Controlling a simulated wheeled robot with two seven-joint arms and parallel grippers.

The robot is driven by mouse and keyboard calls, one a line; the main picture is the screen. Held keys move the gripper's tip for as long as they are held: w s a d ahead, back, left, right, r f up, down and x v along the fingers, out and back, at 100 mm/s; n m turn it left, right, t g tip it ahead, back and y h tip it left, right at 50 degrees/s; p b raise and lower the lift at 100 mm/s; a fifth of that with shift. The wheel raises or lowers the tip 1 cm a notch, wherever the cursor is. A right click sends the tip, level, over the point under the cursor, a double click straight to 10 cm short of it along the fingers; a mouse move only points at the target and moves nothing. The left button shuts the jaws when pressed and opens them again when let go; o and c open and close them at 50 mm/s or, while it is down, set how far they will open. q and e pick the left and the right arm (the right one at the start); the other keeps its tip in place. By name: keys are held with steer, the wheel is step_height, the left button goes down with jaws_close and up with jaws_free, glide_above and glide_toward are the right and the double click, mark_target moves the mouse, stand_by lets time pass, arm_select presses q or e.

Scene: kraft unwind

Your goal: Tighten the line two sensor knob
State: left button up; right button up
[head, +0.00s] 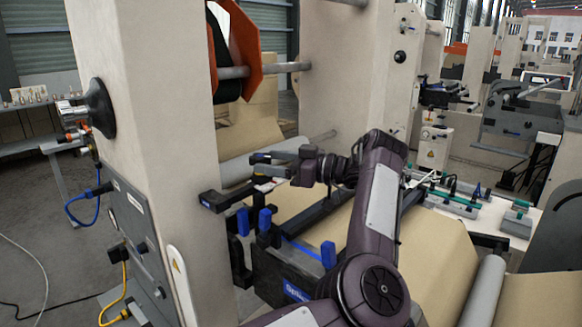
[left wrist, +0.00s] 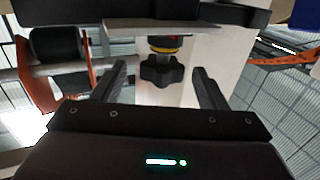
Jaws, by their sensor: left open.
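A black lobed knob (left wrist: 163,72) hangs below a dark bracket (left wrist: 180,14) in the left wrist view, with a yellow and red ring (left wrist: 165,44) just above it. My left gripper (left wrist: 158,76) is open, one finger on each side of the knob, with a visible gap on both sides. The picture does not show clearly how far ahead the knob is. In the head view my left gripper (head: 256,163) is beside the black sensor bar (head: 215,200); the knob cannot be made out there. My right gripper is not in view.
A pale machine column (head: 155,100) stands close on the left. Brown kraft web (head: 430,245) runs over rollers, with a grey roller (head: 485,290) at the lower right. A bench with devices (head: 480,205) is to the right.

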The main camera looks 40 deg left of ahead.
arm_select(q)
steer(key=b+v, duration=0.2)
steer(key=v, duration=0.4)
steer(key=shift+d, duration=0.25)
steer(key=shift+w+f, duration=0.1)
stand_by(0.5)
